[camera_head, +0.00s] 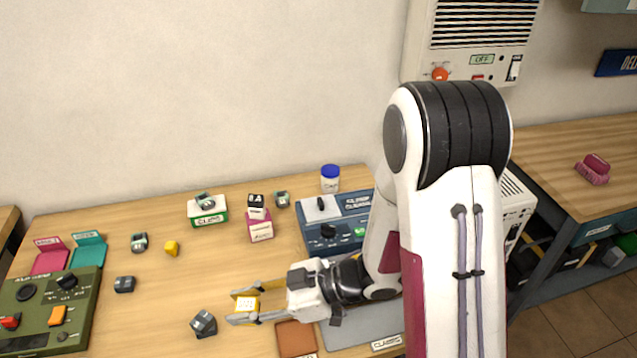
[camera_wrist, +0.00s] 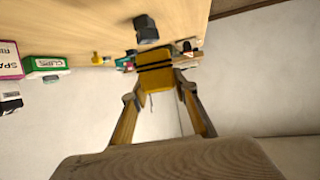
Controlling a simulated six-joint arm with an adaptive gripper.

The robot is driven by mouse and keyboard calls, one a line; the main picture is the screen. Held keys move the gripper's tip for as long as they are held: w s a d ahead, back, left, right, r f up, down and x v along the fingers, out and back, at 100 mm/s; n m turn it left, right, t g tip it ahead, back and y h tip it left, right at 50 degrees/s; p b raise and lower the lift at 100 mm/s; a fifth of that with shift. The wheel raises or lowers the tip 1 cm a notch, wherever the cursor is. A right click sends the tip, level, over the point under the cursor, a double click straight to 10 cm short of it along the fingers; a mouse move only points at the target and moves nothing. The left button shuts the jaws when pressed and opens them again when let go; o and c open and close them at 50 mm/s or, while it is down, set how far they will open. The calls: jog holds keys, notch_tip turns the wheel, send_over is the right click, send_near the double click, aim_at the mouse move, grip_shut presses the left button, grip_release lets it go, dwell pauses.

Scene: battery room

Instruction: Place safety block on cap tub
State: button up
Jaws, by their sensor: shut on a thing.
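My gripper (camera_head: 245,305) is shut on a yellow block, which I take to be the safety block (camera_head: 247,303), above the front middle of the table. In the wrist view the block (camera_wrist: 156,78) is yellow with black bands, between the two fingers of my gripper (camera_wrist: 160,95). A white tub with a blue lid (camera_head: 330,180), likely the cap tub, stands upright at the back of the table. Its label is too small to read. It is up and to the right of my gripper, apart from it. Nothing is on its lid.
A green-and-white clips box (camera_head: 208,218) and a pink-and-white box (camera_head: 260,231) bear small items, left of the tub. A blue-grey device (camera_head: 343,232) stands before the tub. A dark block (camera_head: 204,324) lies beside my gripper. An olive panel (camera_head: 65,318) is at left.

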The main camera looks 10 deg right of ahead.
jog(key=w+d+m+t+h, duration=0.15)
jog(key=w+d, duration=0.25)
jog(key=w, duration=0.4)
jog(key=w+d+m+t, duration=0.2)
jog(key=w+d, duration=0.2)
jog(key=w, duration=0.5)
jog(key=w+d+m+t+h, duration=0.15)
jog(key=w+d, duration=0.25)
jog(key=w, duration=0.4)
jog(key=w+d+r+m+t+h, duration=0.2)
jog(key=w+d+r+m, duration=0.1)
jog(key=w+d, duration=0.6)
jog(key=w+d+r+m+t+h, duration=0.2)
jog(key=w+d+r, duration=0.3)
jog(key=w+d, duration=0.3)
jog(key=w+h, duration=0.1)
jog(key=w, duration=0.1)
jog(key=shift+w+d+r+m, duration=0.35)
jog(key=shift+d+m, duration=0.05)
jog(key=shift+f, duration=0.15)
send_over(329, 169)
jog(key=shift+w+d+f, duration=0.1)
jog(key=shift+f, duration=2.9)
jog(key=shift+f, duration=1.85)
